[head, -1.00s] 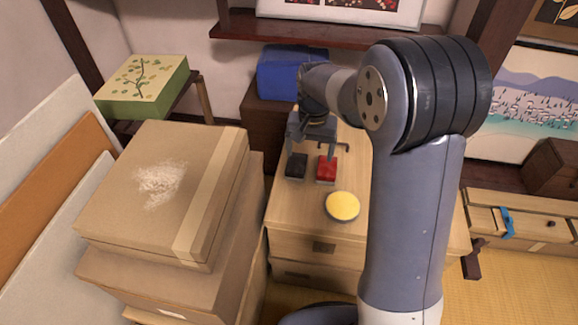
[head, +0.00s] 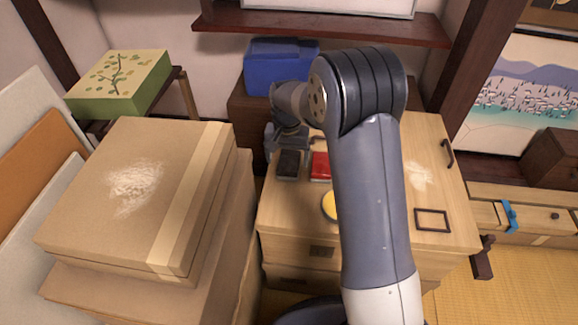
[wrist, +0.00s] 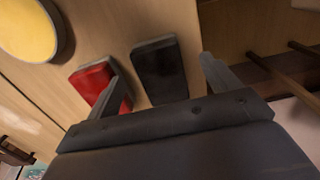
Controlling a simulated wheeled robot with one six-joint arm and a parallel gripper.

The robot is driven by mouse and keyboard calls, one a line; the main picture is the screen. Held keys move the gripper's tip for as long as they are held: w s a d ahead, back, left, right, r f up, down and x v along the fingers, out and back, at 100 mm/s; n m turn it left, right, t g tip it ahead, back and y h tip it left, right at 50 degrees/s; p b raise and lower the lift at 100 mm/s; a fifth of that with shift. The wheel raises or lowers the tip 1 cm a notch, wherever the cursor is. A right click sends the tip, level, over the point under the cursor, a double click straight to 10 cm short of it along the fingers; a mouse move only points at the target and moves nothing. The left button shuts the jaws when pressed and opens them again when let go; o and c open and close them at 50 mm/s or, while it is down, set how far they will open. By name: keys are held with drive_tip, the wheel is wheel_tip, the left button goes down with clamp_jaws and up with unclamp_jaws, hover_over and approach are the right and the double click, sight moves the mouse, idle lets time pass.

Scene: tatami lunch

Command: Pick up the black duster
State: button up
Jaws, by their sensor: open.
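The black duster (head: 288,164) lies on the light wooden cabinet top, just left of a red block-shaped duster (head: 320,167). In the wrist view the black duster (wrist: 160,71) lies ahead of and between my two spread fingers. The red one (wrist: 97,84) is partly behind one finger there. My gripper (head: 287,148) is open and empty, pointing down over the far part of the black duster in the head view. In the wrist view my gripper (wrist: 163,78) shows both fingers apart. I cannot tell the height left between the fingertips and the top.
A round yellow-topped item (head: 329,205) sits in front, partly behind my arm. A blue box (head: 280,68) stands behind. Stacked cardboard boxes (head: 135,195) rise close on the left. A dark rectangular frame (head: 432,220) and white powder (head: 418,175) lie on the right of the cabinet top.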

sight(288, 164)
drive_tip(key=f, duration=0.2)
drive_tip(key=f+b, duration=0.1)
drive_tip(key=f, duration=0.1)
drive_tip(key=shift+w+d, duration=0.15)
drive_tip(key=shift+w, duration=0.05)
drive_tip(key=shift+c, duration=0.2)
drive_tip(key=c, duration=1.1)
drive_tip(key=shift+c, duration=0.2)
drive_tip(key=shift+r, duration=0.15)
wheel_tip(288, 164, up, 10)
drive_tip(key=p, duration=0.2)
drive_tip(key=shift+p, duration=0.4)
